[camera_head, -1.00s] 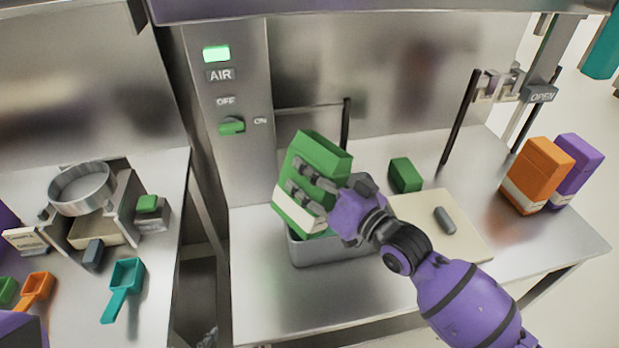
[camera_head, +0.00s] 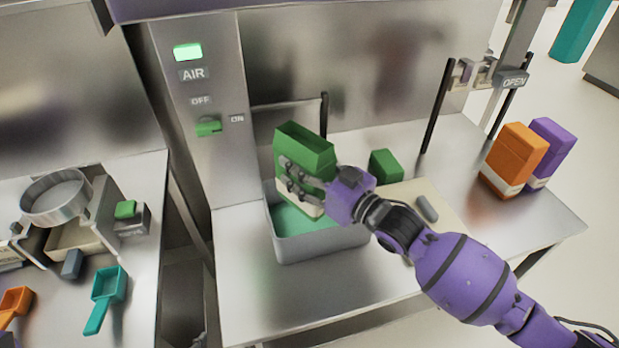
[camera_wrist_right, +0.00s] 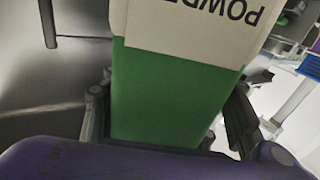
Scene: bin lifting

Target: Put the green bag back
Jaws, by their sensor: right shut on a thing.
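The green bag (camera_head: 308,150) is a box-like packet with an open top and a white label band near its bottom. My right gripper (camera_head: 296,178) is shut on its sides and holds it nearly upright above the back of a grey bin (camera_head: 322,246). Teal-green contents show inside the bin. In the right wrist view the bag (camera_wrist_right: 165,95) fills the middle between the fingers, with part of the word "POWDER" on its label. My left gripper is not in view.
An orange bag (camera_head: 514,158) and a purple bag (camera_head: 553,150) stand at the right. A green block (camera_head: 386,166) and a grey piece (camera_head: 427,208) are by a cream board (camera_head: 447,222). Scoops and a sieve stand (camera_head: 55,195) occupy the left bench. The front bench is clear.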

